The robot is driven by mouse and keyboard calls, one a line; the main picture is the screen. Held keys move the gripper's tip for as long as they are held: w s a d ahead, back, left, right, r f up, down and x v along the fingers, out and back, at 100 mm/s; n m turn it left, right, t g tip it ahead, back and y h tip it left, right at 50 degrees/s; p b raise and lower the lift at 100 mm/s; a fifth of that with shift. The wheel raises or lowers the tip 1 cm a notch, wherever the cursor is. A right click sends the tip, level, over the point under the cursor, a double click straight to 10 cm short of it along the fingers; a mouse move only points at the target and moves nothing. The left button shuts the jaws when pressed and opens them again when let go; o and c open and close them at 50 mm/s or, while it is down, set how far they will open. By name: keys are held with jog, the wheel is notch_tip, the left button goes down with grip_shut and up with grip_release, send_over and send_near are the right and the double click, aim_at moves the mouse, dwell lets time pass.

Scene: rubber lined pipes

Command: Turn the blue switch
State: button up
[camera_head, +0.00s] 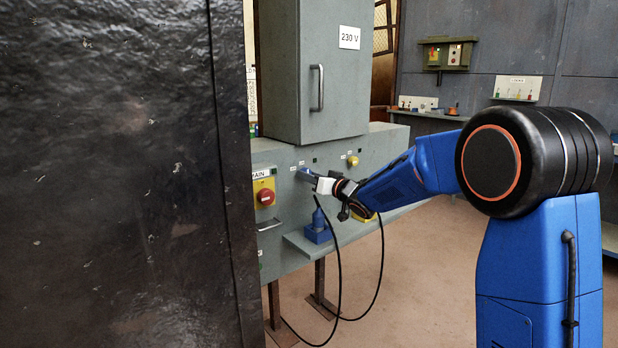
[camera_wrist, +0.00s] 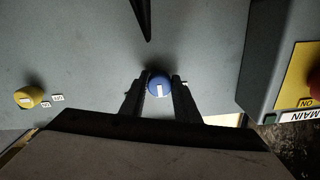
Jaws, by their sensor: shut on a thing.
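The blue switch (camera_wrist: 159,86) is a round knob with a white mark on the grey panel. In the wrist view it sits between the two dark fingers of my gripper (camera_wrist: 160,92), which touch it on both sides. In the head view my gripper (camera_head: 314,178) reaches the panel front. My gripper is shut on the blue switch. The white mark on the knob looks nearly upright in the wrist view.
A yellow knob (camera_head: 352,160) is on the same panel, right of the gripper. A red and yellow main switch (camera_head: 265,196) is on the left. A grey cabinet with a handle (camera_head: 318,88) stands above. A dark wall (camera_head: 110,180) fills the left.

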jog(key=n, duration=1.7)
jog(key=shift+w+d+r, duration=0.1)
jog(key=shift+w+d, duration=0.05)
jog(key=shift+n, duration=0.5)
jog(key=o, duration=1.1)
jog(key=shift+c, duration=0.2)
jog(key=shift+d, duration=0.1)
jog(key=v, duration=1.7)
